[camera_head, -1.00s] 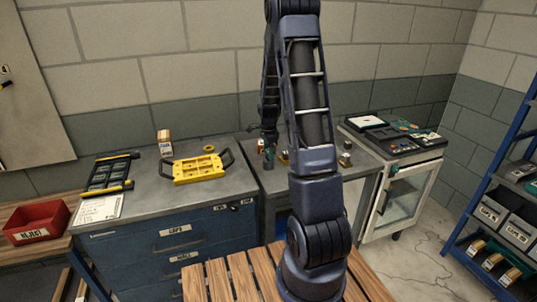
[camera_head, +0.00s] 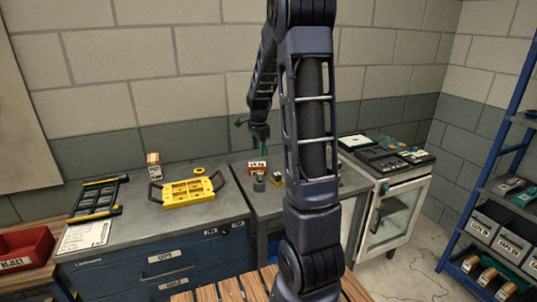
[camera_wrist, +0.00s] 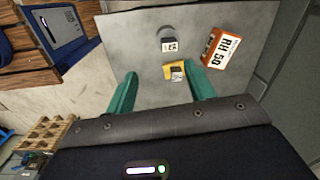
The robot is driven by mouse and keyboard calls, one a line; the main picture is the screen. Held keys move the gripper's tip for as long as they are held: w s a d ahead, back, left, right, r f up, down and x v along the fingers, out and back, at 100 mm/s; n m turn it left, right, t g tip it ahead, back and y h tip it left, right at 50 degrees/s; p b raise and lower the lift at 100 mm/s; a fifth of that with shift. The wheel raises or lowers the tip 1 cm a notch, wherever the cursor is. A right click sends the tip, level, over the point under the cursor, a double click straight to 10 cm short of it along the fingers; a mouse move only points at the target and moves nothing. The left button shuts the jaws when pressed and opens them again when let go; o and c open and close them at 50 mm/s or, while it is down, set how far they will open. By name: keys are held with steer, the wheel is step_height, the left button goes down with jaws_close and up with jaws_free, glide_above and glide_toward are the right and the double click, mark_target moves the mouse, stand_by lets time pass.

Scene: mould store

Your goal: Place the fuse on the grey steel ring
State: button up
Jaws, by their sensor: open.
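My gripper (camera_head: 260,146) is open and empty, raised above the middle bench. Its two teal fingers also show in the wrist view (camera_wrist: 161,80), apart, with bench top between them. Another small labelled cylinder, brownish and white (camera_head: 154,166), stands on the left cabinet.
An orange-and-white labelled box (camera_wrist: 222,48) and a small yellow block (camera_wrist: 174,71) are close to the grey cylinder. A yellow handled fixture (camera_head: 188,192) and a yellow ring (camera_head: 199,170) are on the left cabinet. A red bin (camera_head: 25,250) is far left.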

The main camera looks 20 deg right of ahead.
steer(key=s+a+r+n+t, duration=0.2)
steer(key=s+a+r+n, duration=0.2)
steer(key=s+r+n, duration=0.65)
steer(key=s+a+r+n+t, duration=0.2)
steer(key=s+n, duration=0.4)
steer(key=s, duration=1.4)
steer(key=shift+r, duration=0.2)
steer(key=shift+a, duration=0.1)
